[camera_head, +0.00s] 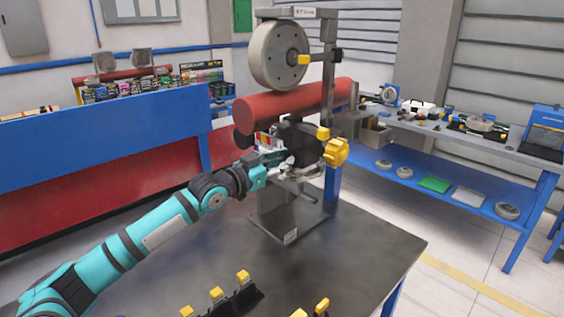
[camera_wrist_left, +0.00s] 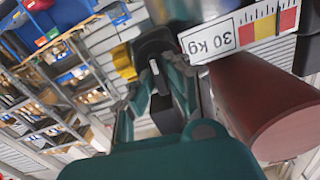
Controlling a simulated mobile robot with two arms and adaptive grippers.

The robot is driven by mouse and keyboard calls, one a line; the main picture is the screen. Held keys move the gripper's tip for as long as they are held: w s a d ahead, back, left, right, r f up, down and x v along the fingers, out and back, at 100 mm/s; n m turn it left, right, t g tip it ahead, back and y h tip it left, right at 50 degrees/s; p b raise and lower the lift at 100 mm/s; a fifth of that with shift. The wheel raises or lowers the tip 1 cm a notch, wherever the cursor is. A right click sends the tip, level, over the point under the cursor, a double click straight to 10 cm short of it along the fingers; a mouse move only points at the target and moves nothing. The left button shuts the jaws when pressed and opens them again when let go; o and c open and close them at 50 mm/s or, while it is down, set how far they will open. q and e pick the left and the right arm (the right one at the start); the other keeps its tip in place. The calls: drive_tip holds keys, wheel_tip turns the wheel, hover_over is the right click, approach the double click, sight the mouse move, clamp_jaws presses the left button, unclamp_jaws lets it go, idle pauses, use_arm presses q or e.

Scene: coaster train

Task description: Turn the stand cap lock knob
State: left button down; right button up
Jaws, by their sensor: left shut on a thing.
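The stand (camera_head: 328,95) is a grey upright on a dark base plate on the table. It bears a grey wheel (camera_head: 279,55) with a yellow knob (camera_head: 303,60) at its hub, and a red cylinder (camera_head: 290,106) below. Under the cylinder are a black housing (camera_head: 301,140), a small yellow knob (camera_head: 323,133) and a large lobed yellow knob (camera_head: 336,152). I cannot tell which is the cap lock knob. My left gripper (camera_head: 287,164) is at the housing, shut on a black part (camera_wrist_left: 161,103) beside the red cylinder (camera_wrist_left: 268,105). A yellow knob (camera_wrist_left: 124,62) shows beyond the fingers. My right gripper is out of view.
Several black pieces with yellow tops (camera_head: 243,277) lie at the table's (camera_head: 370,250) front. A blue and red barrier (camera_head: 110,130) is at the left. A workbench (camera_head: 450,135) with parts stands at the right. The table's right side is clear.

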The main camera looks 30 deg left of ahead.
use_arm(q)
drive_tip(key=m+p, duration=0.2)
drive_tip(key=m, duration=0.6)
drive_tip(key=m+p, duration=0.2)
drive_tip(key=m, duration=0.6)
drive_tip(key=shift+d+f+m, duration=0.15)
drive_tip(key=shift+d+m, duration=0.05)
drive_tip(key=shift+m, duration=0.2)
idle(0.3)
drive_tip(key=c, duration=1.4)
unclamp_jaws()
drive_tip(key=shift+o, duration=0.2)
drive_tip(key=shift+f, duration=0.1)
